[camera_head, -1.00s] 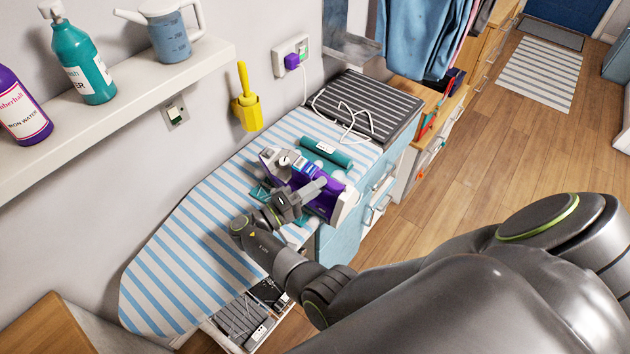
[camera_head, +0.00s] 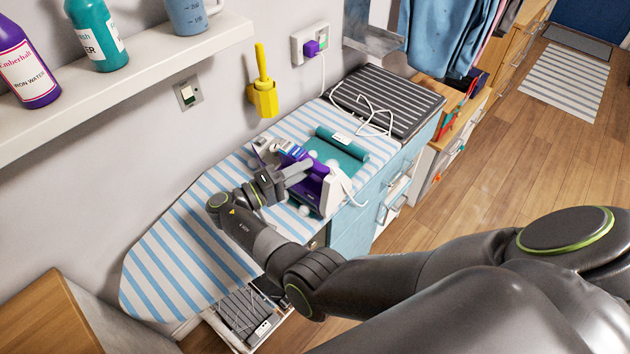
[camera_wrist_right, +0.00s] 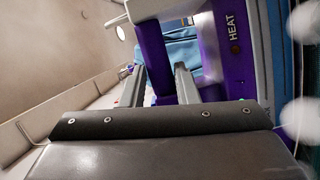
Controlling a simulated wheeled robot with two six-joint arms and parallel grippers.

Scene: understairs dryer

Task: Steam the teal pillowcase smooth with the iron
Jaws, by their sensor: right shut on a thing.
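The teal pillowcase (camera_head: 347,166) lies on the striped ironing board, with a rolled part (camera_head: 342,143) along its far side. The purple and white iron (camera_head: 318,187) is over its near part and hides some of it. My right gripper (camera_head: 288,178) is shut on the iron's handle. In the right wrist view, the fingers (camera_wrist_right: 160,85) are at the handle beside the purple body (camera_wrist_right: 232,55), marked HEAT. Small white puffs (camera_head: 305,210) show around the iron. Contact between soleplate and cloth is hidden. My left gripper is out of view.
The ironing board (camera_head: 170,265) extends toward the near left. A dark ribbed mat (camera_head: 390,100) with a white cord lies behind it. A wall shelf (camera_head: 130,85) with bottles, a yellow holder (camera_head: 263,98) and a socket (camera_head: 311,45) are along the wall.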

